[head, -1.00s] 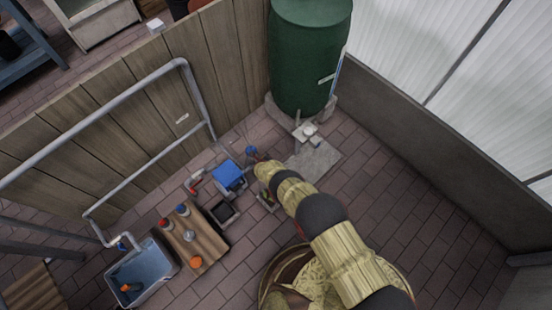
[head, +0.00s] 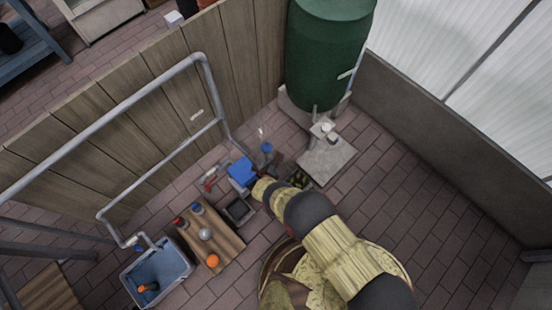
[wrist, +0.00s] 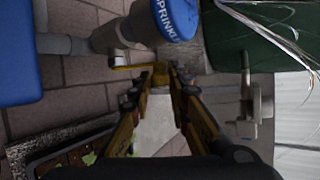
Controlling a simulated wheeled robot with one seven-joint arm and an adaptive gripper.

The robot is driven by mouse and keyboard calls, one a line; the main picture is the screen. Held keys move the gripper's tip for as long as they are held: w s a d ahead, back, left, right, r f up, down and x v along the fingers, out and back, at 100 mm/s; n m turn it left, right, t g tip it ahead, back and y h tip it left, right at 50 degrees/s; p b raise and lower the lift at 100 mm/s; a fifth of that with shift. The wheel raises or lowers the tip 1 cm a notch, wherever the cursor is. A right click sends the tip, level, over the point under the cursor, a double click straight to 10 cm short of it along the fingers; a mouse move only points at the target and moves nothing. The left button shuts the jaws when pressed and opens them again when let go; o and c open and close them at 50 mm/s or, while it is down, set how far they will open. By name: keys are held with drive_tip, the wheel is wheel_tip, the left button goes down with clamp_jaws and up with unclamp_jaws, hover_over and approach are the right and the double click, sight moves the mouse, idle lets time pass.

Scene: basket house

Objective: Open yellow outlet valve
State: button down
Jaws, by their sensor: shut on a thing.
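The yellow valve handle (wrist: 160,70) shows in the wrist view between my gripper's fingertips, just below a blue cap (wrist: 180,18) lettered "SPRINKL". My gripper (wrist: 159,82) is shut on this yellow handle. A small yellow bar reaches left from it toward a grey pipe fitting (wrist: 118,36). In the head view my arm hides the handle and fingertips. My wrist end there is just right of a blue box (head: 241,171), and the blue cap (head: 266,148) stands just beyond it.
A green barrel (head: 328,55) stands behind, with a tap over a pale slab (head: 327,160). A wooden board (head: 222,247) with bottles and an orange ball lies left, next to a water-filled tub (head: 158,272). A small planted tray (head: 298,178) is beside my wrist. Paving at right is clear.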

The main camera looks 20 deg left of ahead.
idle(0.3)
drive_tip(key=c, duration=1.7)
unclamp_jaws()
drive_tip(key=shift+o, duration=0.2)
drive_tip(key=shift+s, duration=0.1)
drive_tip(key=v, duration=1.2)
